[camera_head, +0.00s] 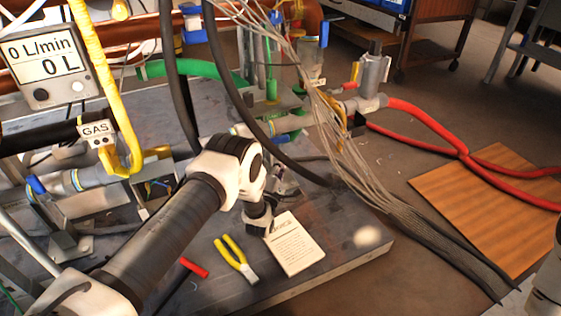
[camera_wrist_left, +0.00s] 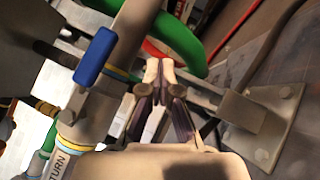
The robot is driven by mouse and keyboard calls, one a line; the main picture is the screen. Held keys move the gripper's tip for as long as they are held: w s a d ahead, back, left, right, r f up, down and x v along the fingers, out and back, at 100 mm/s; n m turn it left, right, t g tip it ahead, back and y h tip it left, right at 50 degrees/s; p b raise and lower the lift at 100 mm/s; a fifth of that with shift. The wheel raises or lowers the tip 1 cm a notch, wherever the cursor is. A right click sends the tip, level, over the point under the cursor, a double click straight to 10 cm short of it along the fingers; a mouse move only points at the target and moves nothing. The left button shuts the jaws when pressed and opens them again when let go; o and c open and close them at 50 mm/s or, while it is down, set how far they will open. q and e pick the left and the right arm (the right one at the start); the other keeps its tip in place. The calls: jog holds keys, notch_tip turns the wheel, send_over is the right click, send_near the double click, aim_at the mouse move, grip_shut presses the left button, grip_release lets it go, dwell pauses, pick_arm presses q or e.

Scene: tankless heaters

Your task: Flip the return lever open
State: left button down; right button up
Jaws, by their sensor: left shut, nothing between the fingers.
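In the left wrist view, a blue lever (camera_wrist_left: 96,57) sits on a grey pipe whose label (camera_wrist_left: 58,166) is partly cut off and reads "TURN". The lever's handle runs roughly along the pipe. My left gripper (camera_wrist_left: 160,69) is shut and empty, with its fingertips to the right of the lever and a visible gap between them in the picture. In the head view my left arm and black hoses cover much of this area, and I cannot pick out this lever there. My right gripper is not in view; only a bit of my right arm shows at the right edge.
A green hose (camera_wrist_left: 176,42) curves just behind my left fingertips, and a metal bracket (camera_wrist_left: 258,125) is to their right. Thin cables (camera_head: 350,160) and a yellow gas hose (camera_head: 104,85) hang nearby.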

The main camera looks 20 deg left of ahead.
pick_arm(q)
jog(key=s+d+f+p, duration=0.3)
jog(key=s+d+f, duration=0.2)
jog(key=f, duration=0.2)
jog(key=shift+w+r, duration=0.1)
